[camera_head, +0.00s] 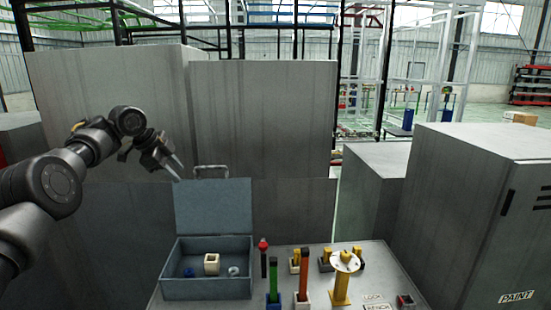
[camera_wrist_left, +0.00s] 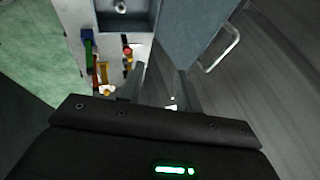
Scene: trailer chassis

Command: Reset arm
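My left gripper (camera_head: 172,168) is raised in the air in front of the tall grey cabinets, above and left of the open toolbox lid. In the left wrist view its two fingers (camera_wrist_left: 159,88) stand apart with nothing held between them. The blue-grey toolbox (camera_head: 208,289) is open on the table, its lid (camera_head: 213,212) upright with a metal handle on top. The box holds a blue ring (camera_head: 189,272), a cream square block (camera_head: 211,264) and a pale ring (camera_head: 233,271). My right gripper is not in view.
The grey table (camera_head: 345,300) carries a green post (camera_head: 273,280), an orange post (camera_head: 303,275), a red-topped post (camera_head: 263,258) and a yellow stand with a white disc (camera_head: 345,262). A grey PAINT cabinet (camera_head: 485,215) stands right. Tall cabinets (camera_head: 262,120) stand behind.

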